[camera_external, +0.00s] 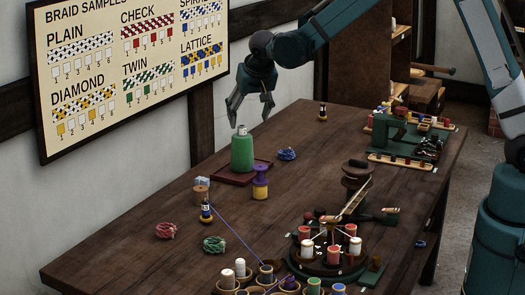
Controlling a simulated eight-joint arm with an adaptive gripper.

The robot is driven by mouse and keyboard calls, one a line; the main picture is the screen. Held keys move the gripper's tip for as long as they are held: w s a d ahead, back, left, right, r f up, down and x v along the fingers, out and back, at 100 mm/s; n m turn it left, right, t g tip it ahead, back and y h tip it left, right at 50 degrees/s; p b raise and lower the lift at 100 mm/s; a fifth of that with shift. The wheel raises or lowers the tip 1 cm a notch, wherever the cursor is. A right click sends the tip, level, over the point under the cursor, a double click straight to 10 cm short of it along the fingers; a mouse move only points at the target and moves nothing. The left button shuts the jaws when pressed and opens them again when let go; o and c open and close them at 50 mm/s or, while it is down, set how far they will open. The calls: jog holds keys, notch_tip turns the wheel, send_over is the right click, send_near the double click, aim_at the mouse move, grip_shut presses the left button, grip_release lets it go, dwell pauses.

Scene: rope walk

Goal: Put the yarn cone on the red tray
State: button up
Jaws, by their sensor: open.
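A green yarn cone (242,153) with a pale tip stands upright on the dark red tray (263,171) on the wooden table. Its base appears to rest on the tray. My gripper (250,113) is open and empty, pointing down just above the cone's tip. A small gap shows between the fingers and the cone.
A purple and yellow spool (260,182) stands close in front of the tray. A blue yarn bundle (287,154) lies to its right. A braiding stand with bobbins (328,248) fills the front right. Table space behind the tray (300,125) is mostly clear.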

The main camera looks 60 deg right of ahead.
jog(key=s+a+r+n+t+y, duration=0.15)
jog(key=s+a+r, duration=0.25)
jog(key=s+r, duration=0.6)
jog(key=s+a+r+n+y, duration=0.1)
jog(key=s+a+r+n, duration=0.35)
jog(key=s, duration=0.85)
jog(key=s+a+n+y, duration=0.1)
jog(key=s+a, duration=0.1)
jog(key=s, duration=1)
jog(key=s+a+n+t, duration=0.1)
jog(key=s+a+n, duration=0.1)
jog(key=s, duration=1.1)
jog(key=shift+s+a+r+y, duration=0.2)
jog(key=shift+a+y, duration=0.15)
